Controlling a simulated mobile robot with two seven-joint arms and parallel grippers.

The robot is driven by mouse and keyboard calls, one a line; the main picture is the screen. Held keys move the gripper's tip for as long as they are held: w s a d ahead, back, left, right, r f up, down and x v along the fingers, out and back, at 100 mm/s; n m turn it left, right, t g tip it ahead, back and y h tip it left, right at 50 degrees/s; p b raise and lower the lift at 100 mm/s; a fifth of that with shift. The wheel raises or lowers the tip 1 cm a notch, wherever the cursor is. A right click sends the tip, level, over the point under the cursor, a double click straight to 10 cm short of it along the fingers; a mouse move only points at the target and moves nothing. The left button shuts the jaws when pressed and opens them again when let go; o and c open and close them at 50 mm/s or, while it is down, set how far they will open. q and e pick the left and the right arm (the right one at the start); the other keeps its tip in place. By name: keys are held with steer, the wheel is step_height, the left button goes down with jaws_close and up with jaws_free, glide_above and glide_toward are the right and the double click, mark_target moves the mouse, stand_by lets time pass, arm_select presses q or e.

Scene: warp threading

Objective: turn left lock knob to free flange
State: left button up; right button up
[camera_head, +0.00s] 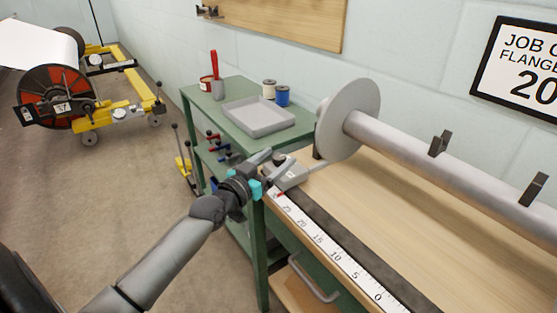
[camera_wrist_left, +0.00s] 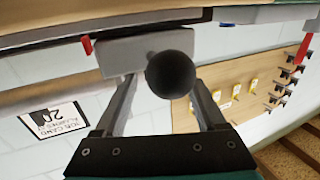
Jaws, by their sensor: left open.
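The left lock knob is a round black ball in the left wrist view (camera_wrist_left: 170,74), on a light grey block (camera_wrist_left: 115,52). In the head view the dark knob (camera_head: 279,158) sits at the near left end of the bench, by the grey block (camera_head: 292,178). The flange (camera_head: 347,118) is a large grey disc on a long grey beam (camera_head: 420,150), just beyond the block. My left gripper (camera_head: 274,168) is open, its fingers on either side of the knob in the wrist view (camera_wrist_left: 167,88). I cannot tell whether they touch it. My right gripper is not in view.
A white ruler (camera_head: 325,245) runs along the bench front. A green cart (camera_head: 225,106) holds a grey tray (camera_head: 258,118), spools and a red-handled tool. Yellow warp carriages (camera_head: 120,112) stand on open floor at the left. A sign (camera_head: 520,70) hangs at the right.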

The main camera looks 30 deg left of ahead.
arm_select(q)
steer(key=shift+w, duration=0.7)
jaws_close()
